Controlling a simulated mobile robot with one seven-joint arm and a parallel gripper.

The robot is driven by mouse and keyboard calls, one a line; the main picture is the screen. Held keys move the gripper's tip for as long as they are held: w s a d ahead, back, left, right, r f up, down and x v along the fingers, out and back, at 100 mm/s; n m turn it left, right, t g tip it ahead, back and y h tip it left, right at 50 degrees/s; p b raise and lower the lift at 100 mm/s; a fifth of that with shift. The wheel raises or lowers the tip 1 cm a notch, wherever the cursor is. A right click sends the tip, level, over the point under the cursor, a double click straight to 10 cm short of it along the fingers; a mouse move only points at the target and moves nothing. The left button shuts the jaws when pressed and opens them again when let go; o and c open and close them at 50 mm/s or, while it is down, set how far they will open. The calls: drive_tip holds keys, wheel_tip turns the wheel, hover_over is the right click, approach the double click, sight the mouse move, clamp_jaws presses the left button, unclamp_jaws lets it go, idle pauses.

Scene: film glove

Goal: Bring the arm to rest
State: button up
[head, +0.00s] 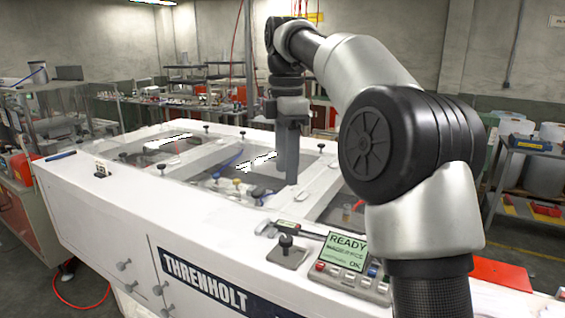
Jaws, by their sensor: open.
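My arm rises from the lower right of the head view, bends at a large black joint and reaches left over the white machine (110,195). My gripper (288,180) points straight down above the machine's top, near the glazed openings. I see it nearly side-on, so the gap between its fingers is hard to make out. No object shows in it. The tip appears close to the machine's top, but I cannot tell the exact height.
A control box (347,262) with a green "READY" screen stands on the front edge. A caliper-like tool (290,228) and a black knob on a plate (287,252) are beside it. A blue pen (61,156) lies far left. A shelf cart (530,180) stands at right.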

drive_tip(key=s+d+m+t, duration=0.3)
drive_tip(key=s+m, duration=0.6)
drive_tip(key=s, duration=0.4)
drive_tip(key=s+d+f+m+t, duration=0.1)
drive_tip(key=s+d+f+m, duration=0.1)
drive_tip(key=s+f+m, duration=0.3)
drive_tip(key=s+d+f+m+t, duration=0.1)
drive_tip(key=s+d+f+m, duration=0.1)
drive_tip(key=s+f+m, duration=0.4)
drive_tip(key=s, duration=0.3)
drive_tip(key=shift+s+d+f+t, duration=0.25)
drive_tip(key=shift+t, duration=0.05)
